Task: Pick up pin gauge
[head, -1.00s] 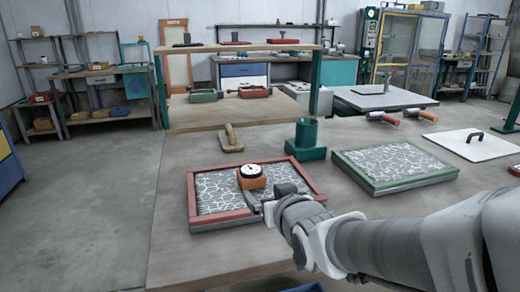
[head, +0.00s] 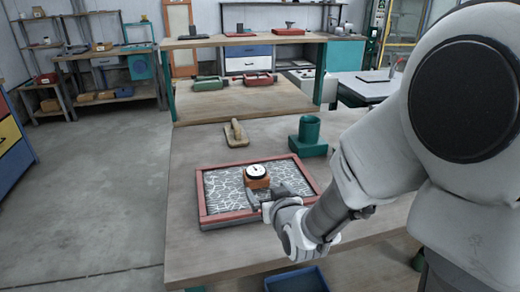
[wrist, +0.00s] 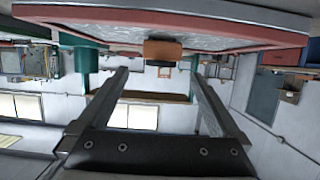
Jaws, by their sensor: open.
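The pin gauge, an orange block with a round white dial (head: 257,177), stands on the white fibre-patterned panel inside the red-framed tray (head: 203,195) on the table. In the wrist view, which looks upside down, its orange body (wrist: 162,50) shows at the top, against the tray's red rim (wrist: 110,37). My gripper (head: 262,198) is low at the near side of the gauge in the head view. In the wrist view its two fingers (wrist: 158,78) are spread apart with nothing between them, and the gauge lies beyond their tips. The exact gap is hard to tell.
A wooden-handled float (head: 236,135) and a green cup-shaped holder (head: 308,138) stand behind the tray. A raised wooden shelf (head: 245,41) is at the back. A blue bin (head: 297,281) sits below the table's front edge. My arm covers the table's right side.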

